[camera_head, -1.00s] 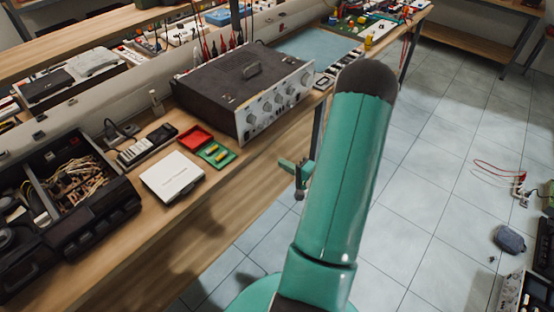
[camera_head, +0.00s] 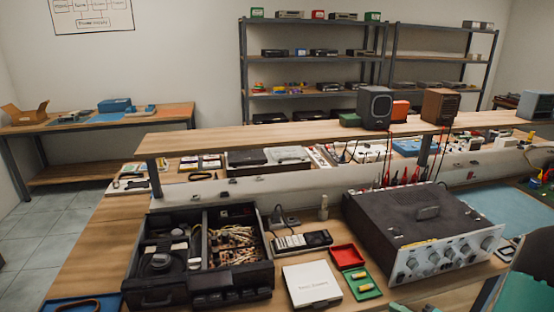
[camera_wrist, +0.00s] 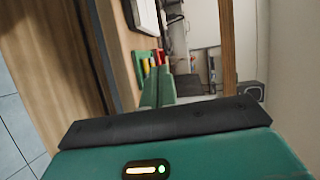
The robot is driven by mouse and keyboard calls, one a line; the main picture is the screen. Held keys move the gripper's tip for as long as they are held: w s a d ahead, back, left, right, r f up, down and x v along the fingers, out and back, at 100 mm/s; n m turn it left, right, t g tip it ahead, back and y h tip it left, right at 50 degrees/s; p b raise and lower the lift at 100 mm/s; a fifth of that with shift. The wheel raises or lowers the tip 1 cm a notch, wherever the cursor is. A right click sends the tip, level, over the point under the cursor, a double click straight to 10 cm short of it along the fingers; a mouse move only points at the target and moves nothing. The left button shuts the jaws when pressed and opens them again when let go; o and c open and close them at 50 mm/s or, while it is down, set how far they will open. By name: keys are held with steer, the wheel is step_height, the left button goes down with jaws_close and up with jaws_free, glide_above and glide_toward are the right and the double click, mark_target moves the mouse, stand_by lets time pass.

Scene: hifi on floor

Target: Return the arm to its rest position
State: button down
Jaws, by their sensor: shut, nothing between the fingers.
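My arm (camera_head: 522,298) shows at the lower right edge of the head view, dark and teal, with most of it out of frame. A small teal piece, likely part of my gripper (camera_head: 427,308), shows at the bottom edge in front of the bench. In the wrist view, my teal wrist housing with a black strip fills the bottom. Beyond it, my gripper (camera_wrist: 157,90) appears as narrow teal fingers, shut and empty. The fingers are partly hidden by the housing. The bench edge is close to them.
Open floor (camera_head: 45,235) shows at left.

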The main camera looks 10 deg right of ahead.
steer(key=s+a+r+n+g, duration=0.1)
steer(key=a+r+n+g, duration=0.25)
steer(key=a, duration=0.35)
steer(key=s+a+r+n+g+y, duration=0.1)
steer(key=s+a+r+n+g, duration=0.2)
steer(key=a, duration=0.4)
steer(key=a+r+n+g, duration=0.3)
steer(key=a+r+g, duration=0.15)
steer(key=a, duration=0.25)
steer(key=s+a+r+n+t+h, duration=0.2)
steer(key=s+a+r+n+h, duration=0.1)
steer(key=s+r+h, duration=0.3)
step_height(320, 180, up, 4)
steer(key=shift+s+a+f+n+h, duration=0.1)
steer(key=shift+s+a+n+h, duration=0.3)
steer(key=shift+h, duration=0.7)
steer(key=shift+d, duration=0.25)
